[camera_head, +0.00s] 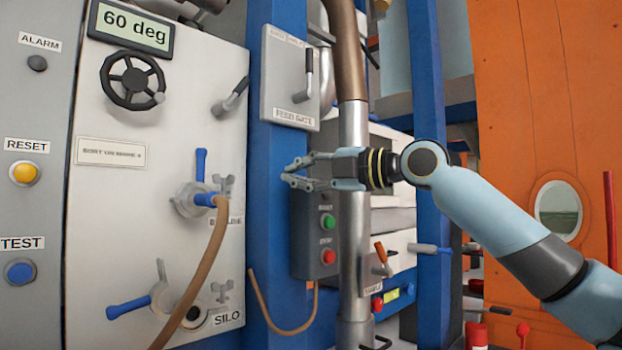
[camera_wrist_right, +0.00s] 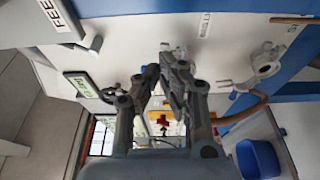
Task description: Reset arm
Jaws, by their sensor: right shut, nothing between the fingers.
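My right arm comes in from the right in the head view, and its gripper (camera_head: 300,172) points left, in front of the blue post and just above the grey button box (camera_head: 315,235). The fingers are shut with nothing between them. The right wrist view shows the same gripper (camera_wrist_right: 170,65) from behind, its fingers close together at the tips. The box carries a green button (camera_head: 327,221) and a red button (camera_head: 328,256), both uncovered. I cannot tell from the head view how far the gripper stands from the box. My left gripper is out of view.
A vertical metal pipe (camera_head: 353,140) stands beside the gripper. The feed gate panel (camera_head: 290,80) with its lever is above. At left are a white panel (camera_head: 110,200) with a handwheel (camera_head: 132,80), a hose (camera_head: 205,265) and blue-handled valves. An orange wall (camera_head: 540,90) stands at right.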

